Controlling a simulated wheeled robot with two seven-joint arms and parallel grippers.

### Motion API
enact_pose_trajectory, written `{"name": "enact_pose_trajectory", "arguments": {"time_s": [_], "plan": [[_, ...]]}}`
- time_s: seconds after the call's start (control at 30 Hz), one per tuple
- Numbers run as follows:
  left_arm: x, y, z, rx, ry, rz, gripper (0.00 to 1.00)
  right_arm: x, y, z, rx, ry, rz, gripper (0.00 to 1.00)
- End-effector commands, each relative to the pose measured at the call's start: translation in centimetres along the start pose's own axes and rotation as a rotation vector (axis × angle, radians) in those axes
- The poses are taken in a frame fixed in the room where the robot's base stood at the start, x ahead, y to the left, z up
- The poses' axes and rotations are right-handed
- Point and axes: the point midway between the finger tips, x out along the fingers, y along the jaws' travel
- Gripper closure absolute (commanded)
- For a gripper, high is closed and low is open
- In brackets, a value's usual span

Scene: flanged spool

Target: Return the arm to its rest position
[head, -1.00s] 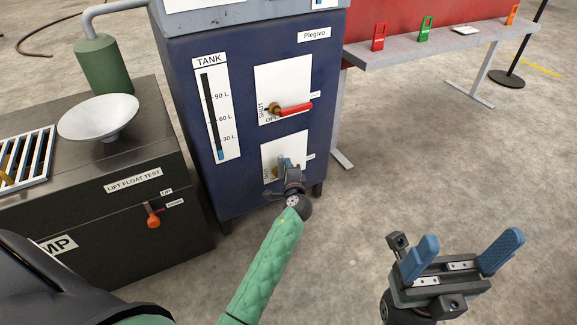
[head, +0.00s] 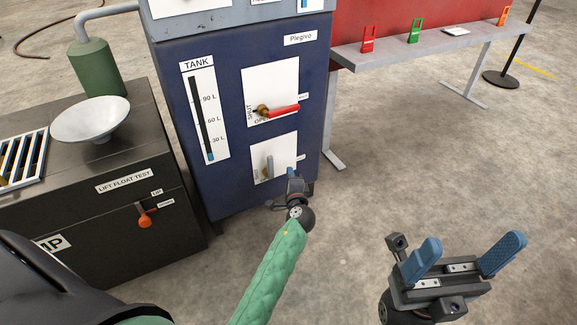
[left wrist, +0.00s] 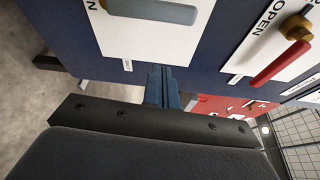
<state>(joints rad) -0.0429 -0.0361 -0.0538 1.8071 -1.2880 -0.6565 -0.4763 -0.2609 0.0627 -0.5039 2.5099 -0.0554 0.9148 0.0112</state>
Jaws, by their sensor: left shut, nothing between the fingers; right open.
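My left gripper (head: 292,174) is shut and empty, just in front of the lower part of the blue tank cabinet (head: 200,120). Its closed blue fingers also show in the left wrist view (left wrist: 161,86), apart from the cabinet panels. The green-sleeved left arm (head: 272,270) reaches up to it from the bottom edge. My right gripper (head: 462,258) is open and empty above the floor at lower right. A red-handled valve (head: 284,110) sits on the upper white panel. A grey lever (head: 269,166) on the lower panel stands upright in the head view, partly behind the left gripper.
A dark test bench (head: 100,220) with a white bowl (head: 92,118) and an orange lever (head: 145,219) stands at left. A grey shelf (head: 430,44) with red, green and orange tags stands at the back right. The floor between cabinet and right gripper is clear.

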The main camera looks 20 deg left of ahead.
Motion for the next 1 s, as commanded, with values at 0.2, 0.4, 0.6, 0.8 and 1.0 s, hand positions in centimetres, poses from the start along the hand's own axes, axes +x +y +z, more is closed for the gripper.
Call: {"name": "enact_pose_trajectory", "arguments": {"time_s": [0.2, 0.4, 0.6, 0.8, 1.0], "plan": [[-3.0, 0.1, 0.0, -0.001, 0.0, 0.001, 1.0, 0.8, 0.1, -0.1, 0.004, 0.016, 0.002, 0.21], [-4.0, 0.1, 0.0, 0.0, 0.0, 0.0, 1.0, 1.0, 0.1, -0.1, 0.005, 0.02, 0.003, 0.21], [-4.0, 0.1, 0.0, -0.018, 0.0, 0.0, 1.0, 0.8, 0.1, -0.1, 0.003, 0.009, 0.011, 0.21], [-4.2, -0.9, -2.7, -0.119, 0.146, -0.044, 1.0, 0.8, 0.1, -0.1, 0.003, 0.01, 0.009, 0.21], [-6.3, -5.6, -7.3, -0.394, 0.454, -0.111, 1.0, 0.8, 0.1, -0.1, 0.004, 0.011, 0.008, 0.21]]}}
